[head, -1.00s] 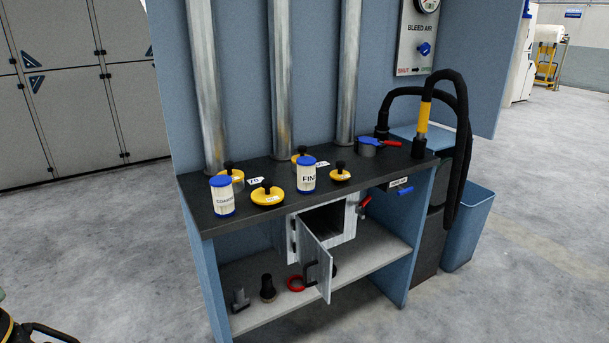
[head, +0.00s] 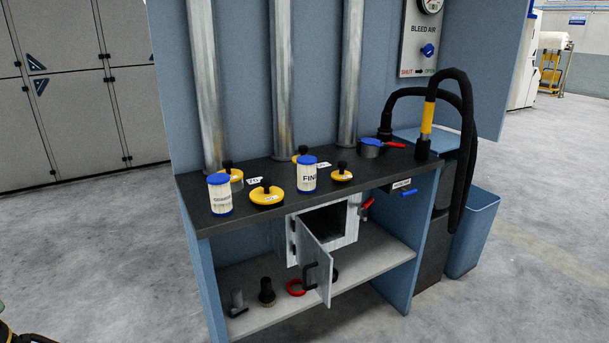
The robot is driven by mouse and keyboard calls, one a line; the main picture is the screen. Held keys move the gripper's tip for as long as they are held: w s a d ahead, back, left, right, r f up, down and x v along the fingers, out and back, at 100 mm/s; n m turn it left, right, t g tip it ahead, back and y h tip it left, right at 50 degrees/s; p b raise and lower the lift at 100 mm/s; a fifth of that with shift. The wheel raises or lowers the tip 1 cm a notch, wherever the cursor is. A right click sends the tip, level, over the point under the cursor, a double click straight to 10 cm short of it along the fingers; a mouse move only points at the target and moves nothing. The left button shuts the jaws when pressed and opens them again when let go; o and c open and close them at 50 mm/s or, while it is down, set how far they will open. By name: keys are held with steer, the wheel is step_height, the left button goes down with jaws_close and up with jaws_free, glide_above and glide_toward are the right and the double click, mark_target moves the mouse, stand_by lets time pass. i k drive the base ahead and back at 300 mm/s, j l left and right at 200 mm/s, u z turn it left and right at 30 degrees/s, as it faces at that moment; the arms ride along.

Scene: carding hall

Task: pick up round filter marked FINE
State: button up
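The round filter marked FINE (head: 307,178) is a white cylinder with a blue top and a blue bottom rim. It stands upright on the dark bench top (head: 335,191), near the front edge. Its label reads "FIN", with the rest turned out of sight. A similar white and blue filter (head: 220,196) stands to its left, its label too small to read surely. My gripper is not recognisable in the head view.
Yellow lids with black knobs (head: 267,194) (head: 342,173) flank the FINE filter closely. Upright metal pipes (head: 283,80) rise behind. A small metal door (head: 316,265) hangs open below the bench front. A black hose (head: 466,130) arches at the right. Floor (head: 110,240) is clear at left.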

mark_target(306, 165)
steer(key=i+l+u, duration=0.2)
steer(key=l, duration=0.25)
steer(key=i+l+u, duration=0.25)
steer(key=l, duration=0.2)
steer(key=i+l+u, duration=0.2)
steer(key=l, duration=0.25)
steer(key=l+u, duration=0.25)
steer(key=l, duration=0.25)
steer(key=i+l+u, duration=0.2)
steer(key=l, duration=0.35)
steer(key=k, duration=0.1)
